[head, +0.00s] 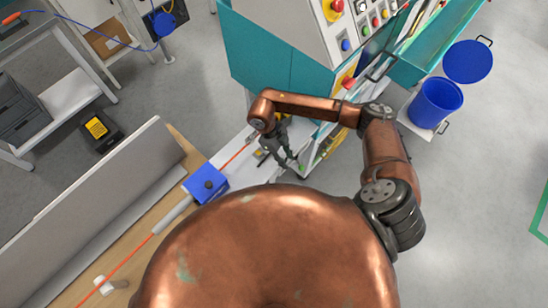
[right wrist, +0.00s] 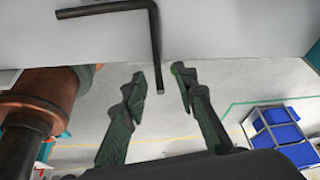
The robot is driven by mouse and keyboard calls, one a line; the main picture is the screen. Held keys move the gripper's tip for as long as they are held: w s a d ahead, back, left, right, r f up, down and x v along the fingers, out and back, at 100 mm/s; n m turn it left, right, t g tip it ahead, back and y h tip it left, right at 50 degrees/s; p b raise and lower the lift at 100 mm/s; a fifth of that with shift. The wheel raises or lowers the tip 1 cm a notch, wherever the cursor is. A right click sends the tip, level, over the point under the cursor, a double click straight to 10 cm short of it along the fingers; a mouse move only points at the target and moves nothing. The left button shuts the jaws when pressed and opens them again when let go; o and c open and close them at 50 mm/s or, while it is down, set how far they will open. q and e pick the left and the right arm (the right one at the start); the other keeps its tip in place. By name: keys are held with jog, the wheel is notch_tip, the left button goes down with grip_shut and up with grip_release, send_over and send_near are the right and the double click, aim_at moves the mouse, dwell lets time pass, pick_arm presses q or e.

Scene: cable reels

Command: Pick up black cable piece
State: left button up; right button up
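A black L-shaped piece (right wrist: 154,38) shows in the right wrist view against a white surface. It may be the black cable piece, but I cannot tell for certain. One leg lies along the top of the picture, and the other runs down past the white edge to the gap between my right fingertips. My right gripper (right wrist: 165,80) is open, with a gap between its two fingers; I see no contact with the piece. In the head view my right gripper (head: 283,160) is over the white surface beside the teal machine. My left gripper is not in view.
The teal machine (head: 275,55) with a button panel stands close to my right arm. A blue block (head: 205,184) and an orange cable (head: 128,257) are on the wooden bench at left. A blue bin (head: 434,103) stands at right. Open grey floor lies at right.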

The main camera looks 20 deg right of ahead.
jog(key=shift+c, duration=0.7)
grip_shut()
